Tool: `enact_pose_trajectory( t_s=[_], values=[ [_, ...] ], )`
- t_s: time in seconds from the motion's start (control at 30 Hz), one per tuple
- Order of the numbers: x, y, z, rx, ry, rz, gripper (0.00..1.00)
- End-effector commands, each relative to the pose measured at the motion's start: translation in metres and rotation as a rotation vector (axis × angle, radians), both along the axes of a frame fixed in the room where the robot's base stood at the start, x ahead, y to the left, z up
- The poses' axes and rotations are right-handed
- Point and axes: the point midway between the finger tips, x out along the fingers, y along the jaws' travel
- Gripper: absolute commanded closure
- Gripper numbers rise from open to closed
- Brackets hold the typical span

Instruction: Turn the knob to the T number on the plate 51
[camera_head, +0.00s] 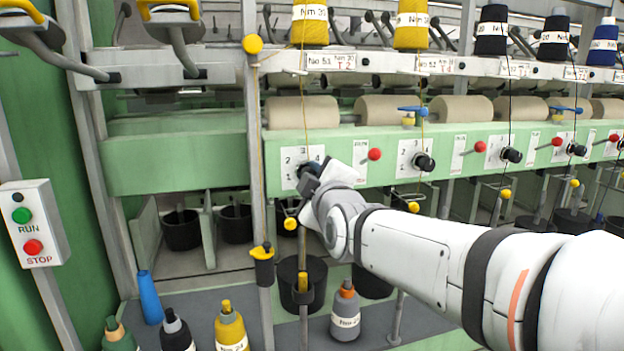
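A small white plate (330,61) on the upper rail at the left reads No 51, with T 2 in red. My gripper (308,178) is dark and small in view, right at the front of this dial. It covers the dial's lower right part. The black knob there is mostly hidden, and its pointing direction cannot be read. Whether the fingers are closed on the knob cannot be told. My white arm reaches in from the lower right.
A red knob (375,154) by a RUN label sits just right of my gripper. Another dial with a black knob (424,162) is farther right. A thin grey post (254,150) and a yellow thread run close to the left dial. Bobbins (345,310) stand on the lower shelf.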

Motion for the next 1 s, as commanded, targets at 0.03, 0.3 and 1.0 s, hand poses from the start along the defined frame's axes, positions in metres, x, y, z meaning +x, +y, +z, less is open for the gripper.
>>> enact_pose_trajectory(
  t_s=[0.03, 0.3, 1.0],
  values=[
    [0.0, 0.0, -0.001, -0.001, 0.001, 0.0, 0.93],
    [0.0, 0.0, -0.001, 0.001, 0.001, 0.0, 0.68],
    [-0.023, -0.006, 0.0, 0.003, 0.0, 0.002, 0.5]
  ],
)
